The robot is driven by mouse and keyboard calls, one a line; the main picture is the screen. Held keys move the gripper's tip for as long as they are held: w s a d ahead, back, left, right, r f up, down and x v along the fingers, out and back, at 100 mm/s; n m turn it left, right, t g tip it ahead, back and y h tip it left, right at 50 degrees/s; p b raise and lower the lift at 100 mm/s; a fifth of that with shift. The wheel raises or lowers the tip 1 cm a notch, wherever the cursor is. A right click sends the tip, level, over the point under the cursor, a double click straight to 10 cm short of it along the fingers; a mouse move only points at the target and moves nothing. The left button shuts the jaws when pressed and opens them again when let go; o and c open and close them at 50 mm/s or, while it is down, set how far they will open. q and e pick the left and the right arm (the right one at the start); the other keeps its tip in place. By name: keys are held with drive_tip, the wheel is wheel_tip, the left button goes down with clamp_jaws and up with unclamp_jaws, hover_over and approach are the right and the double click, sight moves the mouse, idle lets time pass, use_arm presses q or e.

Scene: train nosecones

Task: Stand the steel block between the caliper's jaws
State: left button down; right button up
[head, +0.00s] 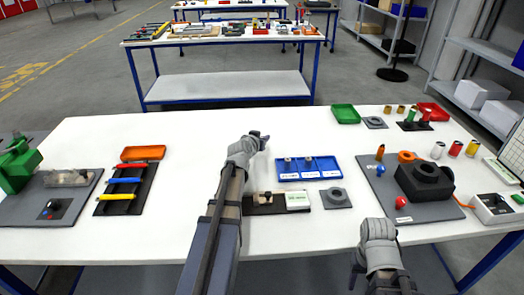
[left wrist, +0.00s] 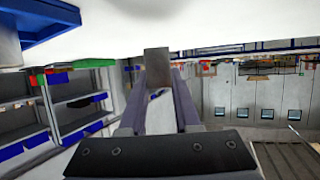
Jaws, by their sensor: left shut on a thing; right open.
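My left gripper (head: 263,138) reaches over the middle of the table in the head view, behind the blue tray. In the left wrist view the left gripper (left wrist: 158,85) is shut on a plain grey-brown block (left wrist: 158,64), which appears to be the steel block and sticks out past the fingertips. In the head view the block is too small to make out clearly. A dark low fixture with a pale piece (head: 263,199), possibly the caliper, lies beside my left forearm, apart from the block. My right gripper (head: 382,279) is open and empty at the table's front edge.
A blue tray (head: 325,175) holds small parts. A white card (head: 298,199) and grey plate (head: 337,198) lie in front of it. A grey board with a black housing (head: 425,180) is at right. An orange tray (head: 143,153) is at left. The table's back middle is clear.

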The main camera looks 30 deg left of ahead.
use_arm(q)
drive_tip(key=shift+f+b, duration=1.8)
drive_tip(key=shift+b, duration=0.05)
drive_tip(key=shift+f, duration=0.2)
drive_tip(key=c, duration=0.6)
unclamp_jaws()
drive_tip(key=shift+r, duration=0.1)
drive_tip(key=shift+r, duration=0.1)
drive_tip(key=p+v, duration=0.4)
drive_tip(key=v, duration=0.6)
drive_tip(key=shift+s+d+r, duration=0.1)
drive_tip(key=shift+s, duration=0.05)
drive_tip(key=shift+p+v, duration=0.3)
drive_tip(key=shift+v, duration=0.55)
drive_tip(key=shift+o, duration=0.2)
drive_tip(key=shift+s, duration=0.1)
